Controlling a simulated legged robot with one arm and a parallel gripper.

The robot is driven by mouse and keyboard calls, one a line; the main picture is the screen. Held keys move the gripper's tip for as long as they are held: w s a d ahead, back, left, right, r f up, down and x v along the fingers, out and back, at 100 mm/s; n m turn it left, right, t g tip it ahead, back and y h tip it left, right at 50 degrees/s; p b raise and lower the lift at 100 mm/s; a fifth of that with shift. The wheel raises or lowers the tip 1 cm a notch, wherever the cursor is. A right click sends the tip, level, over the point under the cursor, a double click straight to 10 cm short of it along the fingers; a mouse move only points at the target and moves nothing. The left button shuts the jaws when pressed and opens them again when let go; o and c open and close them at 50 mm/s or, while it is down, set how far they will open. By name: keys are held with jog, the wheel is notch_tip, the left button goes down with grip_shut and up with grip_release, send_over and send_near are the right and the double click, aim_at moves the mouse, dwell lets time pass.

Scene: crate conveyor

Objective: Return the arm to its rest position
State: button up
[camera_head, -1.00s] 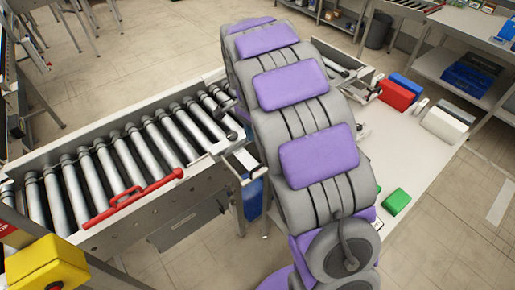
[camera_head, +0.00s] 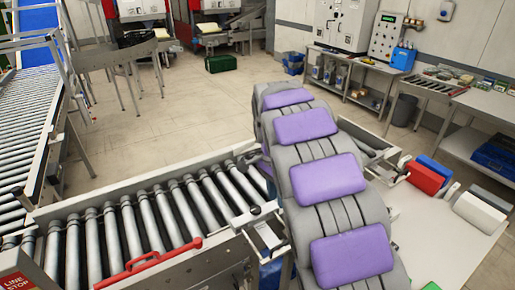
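My arm, grey with purple pads, rises from the lower right of the head view and curves away over the end of the roller conveyor (camera_head: 135,225). Its far end bends down out of sight behind its own links. My gripper is hidden, so its fingers and anything in them do not show.
The conveyor, with a red handle (camera_head: 148,264), runs along the left. Open floor (camera_head: 200,110) lies behind. Benches stand along the back wall.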

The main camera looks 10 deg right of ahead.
jog(key=shift+s, duration=0.1)
jog(key=s+f+n+y+b, duration=0.1)
jog(key=s+n, duration=1.2)
jog(key=s, duration=2.2)
jog(key=shift+f, duration=0.7)
jog(key=shift+d, duration=0.1)
